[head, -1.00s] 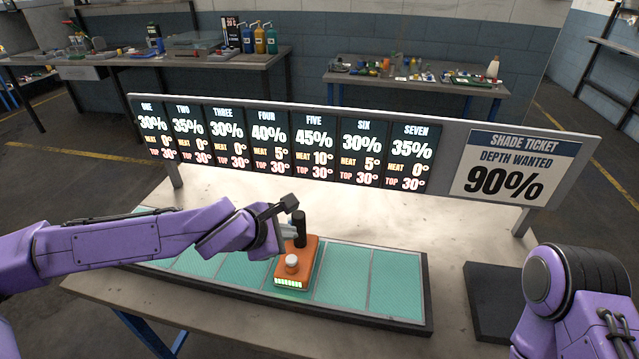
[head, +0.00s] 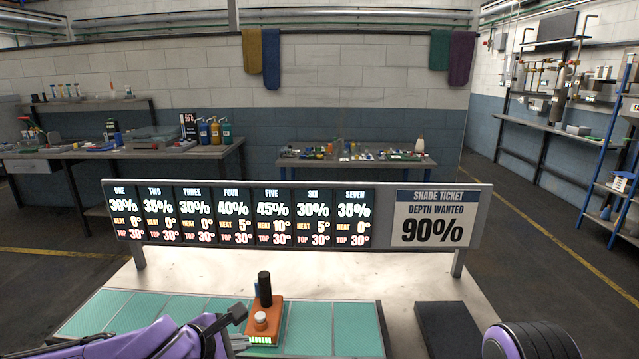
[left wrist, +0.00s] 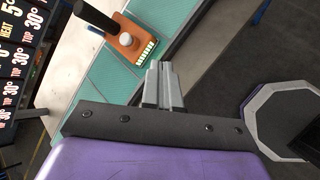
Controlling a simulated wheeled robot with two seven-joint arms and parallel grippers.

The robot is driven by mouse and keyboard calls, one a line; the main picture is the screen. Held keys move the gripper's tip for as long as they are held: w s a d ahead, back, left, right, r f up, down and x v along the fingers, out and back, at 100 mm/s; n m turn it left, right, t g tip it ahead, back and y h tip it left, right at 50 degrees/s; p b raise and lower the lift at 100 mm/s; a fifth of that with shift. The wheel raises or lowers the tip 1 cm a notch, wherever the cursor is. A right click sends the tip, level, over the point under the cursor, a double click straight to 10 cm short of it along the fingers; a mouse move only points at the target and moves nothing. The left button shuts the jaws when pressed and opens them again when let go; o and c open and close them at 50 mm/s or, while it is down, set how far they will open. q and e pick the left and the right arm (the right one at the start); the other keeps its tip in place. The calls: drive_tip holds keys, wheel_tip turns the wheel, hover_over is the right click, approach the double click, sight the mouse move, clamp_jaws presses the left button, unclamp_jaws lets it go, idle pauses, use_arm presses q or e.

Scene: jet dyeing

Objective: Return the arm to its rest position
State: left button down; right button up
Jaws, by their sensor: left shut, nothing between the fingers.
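My left arm comes in at the lower left of the head view. Its gripper (head: 240,343) is low in the picture, just left of an orange device (head: 264,321) with a black handle and a white knob. In the left wrist view the gripper's fingers (left wrist: 163,68) are together with nothing between them. The orange device (left wrist: 128,40) stands apart from the fingertips there, on the teal panels (left wrist: 110,72). My right arm shows only as a rounded dark and purple part at the lower right of the head view; its gripper is out of view.
A display board (head: 240,215) with numbered panels and a shade ticket (head: 433,219) stands behind the teal strip. A dark square pad (head: 448,330) lies to the right. Benches with bottles stand farther back. The pale table top between board and strip is clear.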

use_arm(q)
drive_tip(key=s+d+f+m+g+y+b, duration=0.1)
drive_tip(key=s+f+m, duration=0.1)
drive_tip(key=s+f, duration=0.5)
drive_tip(key=s+f+m+g+y, duration=0.1)
drive_tip(key=s+f+m, duration=0.15)
drive_tip(key=f, duration=0.75)
drive_tip(key=s+d+f+m+g+y+b, duration=0.1)
drive_tip(key=s+f+m+g, duration=0.1)
drive_tip(key=s+f, duration=0.5)
drive_tip(key=s+a+f+m+y+b, duration=0.1)
drive_tip(key=s+a+f+m+y, duration=0.1)
drive_tip(key=s+a+f+m, duration=0.2)
drive_tip(key=s+a+f+m+g+y+b, duration=0.1)
drive_tip(key=s+a+f+m, duration=0.3)
drive_tip(key=a, duration=0.9)
drive_tip(key=s+f+y, duration=0.1)
drive_tip(key=s+f, duration=0.2)
drive_tip(key=f, duration=0.1)
drive_tip(key=shift+s+b, duration=0.4)
